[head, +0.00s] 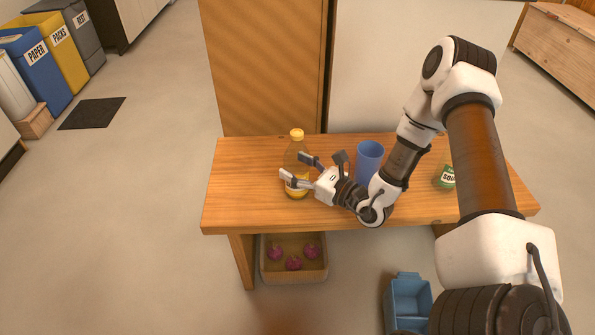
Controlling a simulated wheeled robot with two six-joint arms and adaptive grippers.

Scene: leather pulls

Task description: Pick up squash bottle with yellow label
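A clear squash bottle (296,149) with a yellow cap and yellow on its lower part stands upright on the wooden table, left of the middle. My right gripper (293,165) reaches it from the right with its fingers spread. The nearer finger crosses in front of the bottle and the farther one is at its right side; I cannot tell whether they touch it. The nearer finger hides part of the label. My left gripper is not in view.
A blue cup (369,158) stands behind my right wrist on the table (240,180). A green-labelled item (444,178) reading "SQU" is partly behind my arm. Below are a box (294,278) of purple onions and a blue crate (409,291). The table's left end is clear.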

